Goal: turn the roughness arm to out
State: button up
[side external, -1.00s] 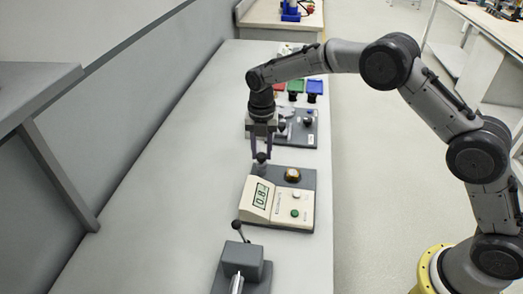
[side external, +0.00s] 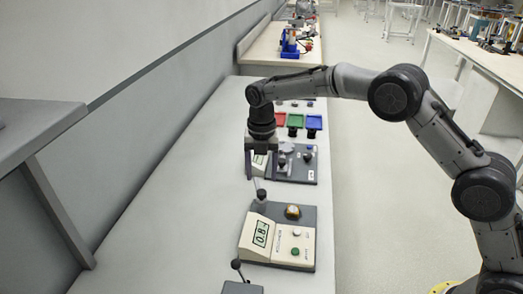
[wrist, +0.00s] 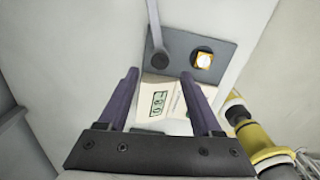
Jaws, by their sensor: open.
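The roughness tester (side external: 275,245) is a cream box with a display reading 0.8, on a grey base plate (side external: 312,213). The roughness arm is a thin grey bar (side external: 256,184) on a round grey post (side external: 262,203) at the plate's back left. The bar points away from the display, past the plate's far edge. In the wrist view the bar (wrist: 152,18) runs from the post (wrist: 159,61) to the top edge. My gripper (side external: 261,176) is open and empty above the bar and post, apparently touching neither. Its fingers (wrist: 160,76) also show in the wrist view.
A black-ball lever (side external: 237,265) stands in front. The bench's left side is clear.

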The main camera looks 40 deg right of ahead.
notch_tip(320, 180, up, 8)
jog(key=shift+r, duration=0.15)
dwell(0.3)
